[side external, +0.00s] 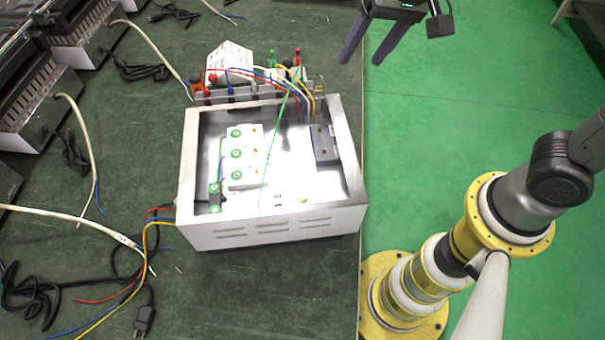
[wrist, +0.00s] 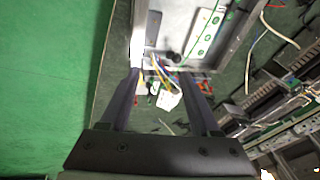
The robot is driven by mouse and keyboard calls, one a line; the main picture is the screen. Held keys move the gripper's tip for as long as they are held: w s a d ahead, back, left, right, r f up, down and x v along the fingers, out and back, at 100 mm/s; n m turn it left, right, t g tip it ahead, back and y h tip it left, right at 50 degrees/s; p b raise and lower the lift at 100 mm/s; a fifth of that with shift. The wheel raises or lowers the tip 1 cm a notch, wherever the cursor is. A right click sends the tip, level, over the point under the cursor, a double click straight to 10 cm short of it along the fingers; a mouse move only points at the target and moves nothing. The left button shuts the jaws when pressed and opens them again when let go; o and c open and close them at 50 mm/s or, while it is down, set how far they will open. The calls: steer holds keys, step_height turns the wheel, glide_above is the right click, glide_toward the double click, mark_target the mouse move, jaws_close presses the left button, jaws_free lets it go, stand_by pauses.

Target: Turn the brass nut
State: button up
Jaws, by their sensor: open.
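An open metal box (side external: 272,226) stands on the dark green table. Inside it, a white terminal block (side external: 243,157) carries several green-ringed terminals and small brass-coloured spots. A small brass-coloured piece (side external: 303,200) shows near the box's front wall; it is too small to tell whether it is the brass nut. My gripper (side external: 360,61) is open and empty, above and behind the box at the upper right, apart from it. In the wrist view, my gripper's fingers (wrist: 160,74) are spread, with wires and a white block beyond them. No nut is clear there.
A white angled block (side external: 230,58), coloured wires and red and green connectors crowd the box's back edge. A thin green wire (side external: 273,157) crosses the box. Cables and black slotted units (side external: 40,105) lie to the left. Green floor lies right of the table edge.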

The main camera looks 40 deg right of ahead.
steer(key=w+a+f+n+g, duration=0.1)
steer(key=w+a+f+g, duration=0.1)
steer(key=a+f, duration=0.65)
steer(key=n+g+h, duration=0.1)
steer(key=n, duration=0.1)
glide_toward(303, 194)
step_height(303, 194, down, 8)
steer(key=shift+w+a+f, duration=0.1)
steer(key=shift+a+f, duration=0.05)
jaws_close()
